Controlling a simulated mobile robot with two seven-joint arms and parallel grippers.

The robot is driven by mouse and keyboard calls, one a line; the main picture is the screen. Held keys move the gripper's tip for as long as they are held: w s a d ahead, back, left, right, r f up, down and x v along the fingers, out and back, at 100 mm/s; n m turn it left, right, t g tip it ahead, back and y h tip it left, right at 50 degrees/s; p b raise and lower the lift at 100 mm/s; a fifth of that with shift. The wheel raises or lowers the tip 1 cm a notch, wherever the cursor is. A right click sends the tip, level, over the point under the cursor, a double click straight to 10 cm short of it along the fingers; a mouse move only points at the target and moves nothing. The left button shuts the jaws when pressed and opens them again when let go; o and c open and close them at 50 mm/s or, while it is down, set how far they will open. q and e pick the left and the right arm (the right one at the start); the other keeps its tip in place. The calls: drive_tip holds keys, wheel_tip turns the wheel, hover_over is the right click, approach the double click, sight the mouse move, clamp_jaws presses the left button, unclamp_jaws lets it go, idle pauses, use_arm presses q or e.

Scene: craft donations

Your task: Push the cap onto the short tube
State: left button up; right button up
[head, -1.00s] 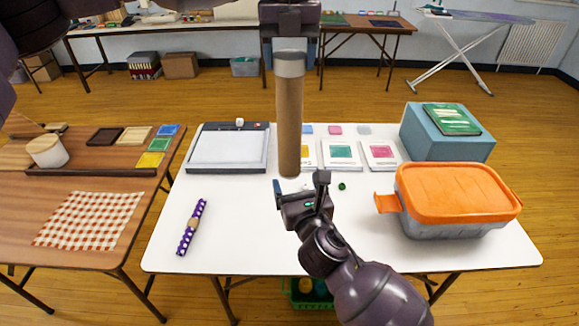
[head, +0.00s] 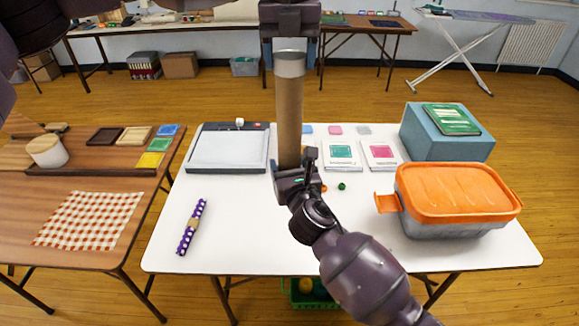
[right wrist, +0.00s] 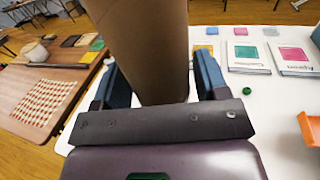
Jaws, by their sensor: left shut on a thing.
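My left gripper (head: 290,52) is shut on the upper end of an upright brown cardboard tube (head: 289,115). A grey band (head: 289,64) shows at the tube's top; I cannot tell whether it is the cap. My right gripper (head: 291,172) is at the tube's lower end. In the right wrist view the tube (right wrist: 150,45) stands between the right gripper's two blue fingers (right wrist: 160,88), which look open around it. The tube's bottom end is hidden behind the right gripper. No separate loose cap can be made out.
An orange-lidded grey container (head: 455,205) and a blue box (head: 447,135) stand at right on the white table (head: 250,245). A green bead (head: 342,186) lies near the right gripper.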

drive_tip(key=c, duration=1)
use_arm(q)
drive_tip(key=o, duration=1)
wheel_tip(320, 180, up, 12)
use_arm(e)
drive_tip(key=o, duration=1.4)
drive_tip(key=shift+s, duration=0.15)
use_arm(q)
drive_tip(key=shift+r, duration=0.2)
use_arm(e)
drive_tip(key=v, duration=1)
drive_tip(key=shift+s, duration=0.25)
